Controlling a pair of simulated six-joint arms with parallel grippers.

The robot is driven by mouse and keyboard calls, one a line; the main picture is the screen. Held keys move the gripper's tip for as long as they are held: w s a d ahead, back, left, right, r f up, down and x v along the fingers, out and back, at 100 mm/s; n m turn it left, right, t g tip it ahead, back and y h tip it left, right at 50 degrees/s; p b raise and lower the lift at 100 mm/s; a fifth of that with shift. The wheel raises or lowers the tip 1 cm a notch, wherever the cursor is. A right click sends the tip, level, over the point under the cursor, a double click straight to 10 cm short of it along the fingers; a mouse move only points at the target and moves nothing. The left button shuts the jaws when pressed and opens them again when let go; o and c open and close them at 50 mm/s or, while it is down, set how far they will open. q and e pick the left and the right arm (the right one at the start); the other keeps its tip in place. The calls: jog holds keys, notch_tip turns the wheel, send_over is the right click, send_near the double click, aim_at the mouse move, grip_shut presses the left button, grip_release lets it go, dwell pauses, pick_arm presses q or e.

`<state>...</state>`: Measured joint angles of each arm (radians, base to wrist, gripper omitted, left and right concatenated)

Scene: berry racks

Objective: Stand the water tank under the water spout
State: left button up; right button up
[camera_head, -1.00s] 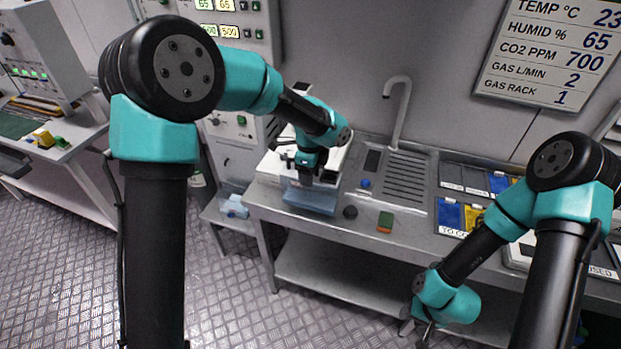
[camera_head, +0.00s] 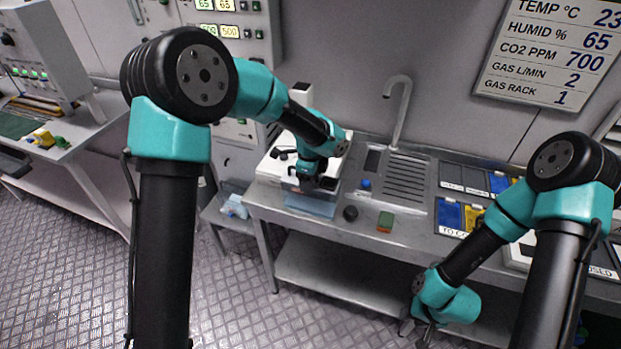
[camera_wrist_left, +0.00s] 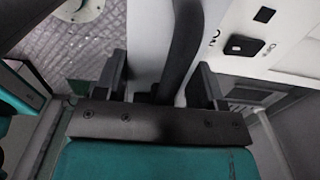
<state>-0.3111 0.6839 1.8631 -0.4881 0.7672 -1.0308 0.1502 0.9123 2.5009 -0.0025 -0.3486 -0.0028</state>
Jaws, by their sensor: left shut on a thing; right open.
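The water tank (camera_head: 311,206) is a pale blue box at the left front of the steel bench, partly hidden under my left gripper. My left gripper (camera_head: 318,183) is shut on the tank's dark handle. In the left wrist view a dark bar (camera_wrist_left: 184,48), which looks like the handle, runs between the fingers of my left gripper (camera_wrist_left: 160,88). The water spout (camera_head: 402,105) is a grey curved tap to the right of the tank, behind a ribbed drain area (camera_head: 406,190). My right gripper (camera_head: 425,335) is open and empty, low in front of the bench.
A white appliance (camera_head: 270,165) stands beside and behind the tank. Blue and yellow trays (camera_head: 450,214) are further right. The drain area looks clear.

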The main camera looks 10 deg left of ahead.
pick_arm(q)
jog(key=shift+f, duration=0.1)
jog(key=o, duration=1.4)
jog(key=shift+o, duration=0.2)
notch_tip(320, 180, up, 12)
jog(key=shift+r, duration=0.15)
jog(key=shift+c, duration=0.2)
